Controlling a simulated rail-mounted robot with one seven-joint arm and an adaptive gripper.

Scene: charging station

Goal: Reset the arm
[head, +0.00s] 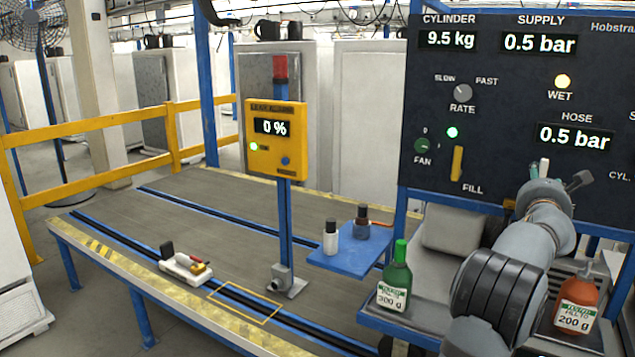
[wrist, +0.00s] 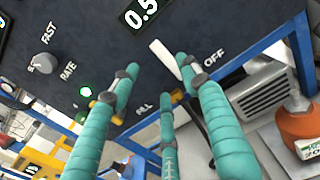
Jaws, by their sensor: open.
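My gripper (wrist: 160,82) is open, with its teal fingers spread and nothing between them that I can see held. It points at the dark control panel (wrist: 75,25) in the wrist view. A white-ended lever (wrist: 165,55) by the OFF label shows close to the fingertips; I cannot tell whether they touch it. The yellow FILL lever (head: 457,163) stands upright there, left of my wrist.
A green bottle (head: 396,278) marked 300 g and an orange bottle (head: 577,303) marked 200 g stand beside my arm. A yellow display post (head: 276,140) reads 0 %. The conveyor (head: 160,215) at the left is mostly clear.

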